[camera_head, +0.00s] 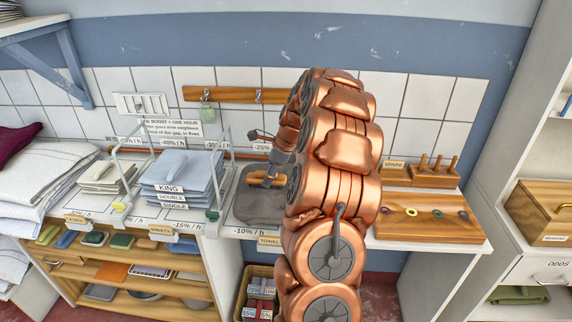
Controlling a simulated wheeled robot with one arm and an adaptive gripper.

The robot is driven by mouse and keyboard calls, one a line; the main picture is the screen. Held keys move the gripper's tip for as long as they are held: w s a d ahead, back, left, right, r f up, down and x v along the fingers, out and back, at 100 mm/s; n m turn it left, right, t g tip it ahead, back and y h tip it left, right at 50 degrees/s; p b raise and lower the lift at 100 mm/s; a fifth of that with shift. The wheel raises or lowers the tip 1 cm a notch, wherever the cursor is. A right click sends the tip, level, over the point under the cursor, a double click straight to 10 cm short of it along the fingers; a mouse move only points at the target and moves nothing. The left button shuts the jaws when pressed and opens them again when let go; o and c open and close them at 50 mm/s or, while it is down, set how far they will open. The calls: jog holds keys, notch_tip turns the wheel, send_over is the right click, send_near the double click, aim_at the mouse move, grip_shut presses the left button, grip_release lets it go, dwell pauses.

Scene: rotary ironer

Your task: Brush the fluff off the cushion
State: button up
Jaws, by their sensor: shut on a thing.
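A dark grey cushion (259,209) lies on the counter in the middle, partly hidden by my copper arm. My gripper (272,170) is over the cushion's back part, with its dark fingers shut on a brush with an orange-brown wooden handle (262,180). The brush is low over the cushion; I cannot tell whether it touches. My arm hides the cushion's right side. I cannot make out any fluff on the part that shows.
Folded blue linen (182,178) stands left of the cushion, between thin metal frames. A wooden board with coloured rings (428,222) and a peg rack (434,174) are at the right. A hook rail (230,95) is on the wall behind. Shelves (128,262) with folded cloths stand below left.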

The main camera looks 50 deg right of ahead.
jog(key=shift+r+p, duration=0.5)
jog(key=shift+r, duration=1.15)
